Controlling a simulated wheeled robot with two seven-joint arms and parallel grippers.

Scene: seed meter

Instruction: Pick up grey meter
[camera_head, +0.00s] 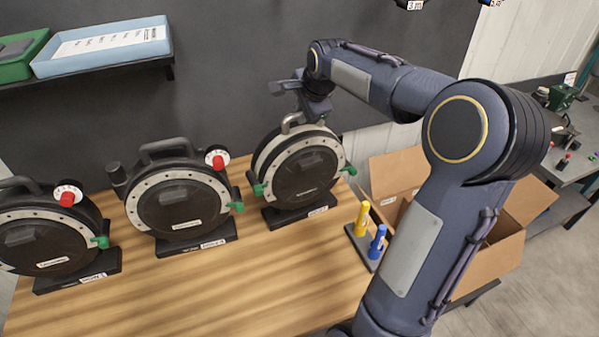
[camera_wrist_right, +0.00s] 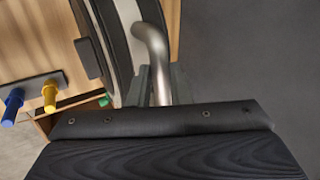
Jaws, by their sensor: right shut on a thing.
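The grey meter (camera_head: 301,170) is a round black drum with a light grey rim, green knobs and a bare metal handle. It stands upright on its black base at the right end of the row. My right gripper (camera_head: 303,108) is over its top, shut on the metal handle. In the right wrist view, the handle (camera_wrist_right: 151,45) curves down between the fingers (camera_wrist_right: 160,88), beside the meter's rim (camera_wrist_right: 122,28). The handle's lower end is hidden by the gripper. My left gripper is not in view.
Two similar meters with black handles and red knobs, one in the middle (camera_head: 181,205) and one at the left (camera_head: 45,240), share the wooden table (camera_head: 215,295). A small stand holds yellow (camera_head: 362,217) and blue (camera_head: 377,241) pieces. An open cardboard box (camera_head: 495,265) is at right.

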